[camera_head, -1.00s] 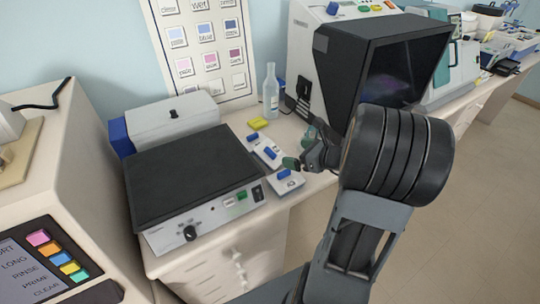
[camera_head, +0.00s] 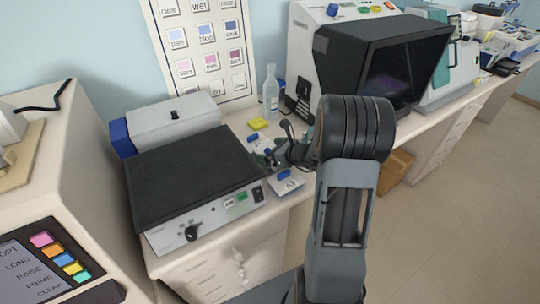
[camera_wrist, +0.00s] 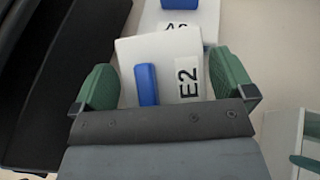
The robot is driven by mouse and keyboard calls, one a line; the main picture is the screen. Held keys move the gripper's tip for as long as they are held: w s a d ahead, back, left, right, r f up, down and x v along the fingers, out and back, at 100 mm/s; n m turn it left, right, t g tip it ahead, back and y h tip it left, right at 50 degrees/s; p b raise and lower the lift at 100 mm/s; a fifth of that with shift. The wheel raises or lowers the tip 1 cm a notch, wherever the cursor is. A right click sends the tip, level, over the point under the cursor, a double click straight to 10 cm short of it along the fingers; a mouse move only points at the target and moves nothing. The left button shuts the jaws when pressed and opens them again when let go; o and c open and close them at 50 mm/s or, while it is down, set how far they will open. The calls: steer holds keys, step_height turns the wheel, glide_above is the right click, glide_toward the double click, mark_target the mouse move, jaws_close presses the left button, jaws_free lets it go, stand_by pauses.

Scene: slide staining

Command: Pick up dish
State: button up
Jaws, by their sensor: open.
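A white dish (camera_wrist: 155,48) with a blue tab and an "E2" label lies in the wrist view. The green fingertips of my open gripper (camera_wrist: 163,66) flank it left and right, with the dish's near edge hidden behind the gripper body. I cannot tell how high the fingers are above it. A second white dish (camera_wrist: 205,22), its label partly covered, lies beyond and partly under the first. In the head view my gripper (camera_head: 273,153) is over the bench strip right of the black-topped device and hides part of the dishes. Another dish (camera_head: 287,187) with a blue tab lies nearer the bench edge.
The black-topped device (camera_head: 190,175) stands close left of the dishes. A yellow block (camera_head: 258,124) and a clear bottle (camera_head: 270,92) stand behind. A large dark-hooded machine (camera_head: 385,55) is to the right. A cardboard box (camera_head: 396,168) is on the floor.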

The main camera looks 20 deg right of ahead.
steer(key=shift+w+f, duration=0.1)
steer(key=shift+w, duration=0.05)
steer(key=shift+c, duration=0.5)
steer(key=c, duration=0.7)
steer(key=shift+c, duration=0.2)
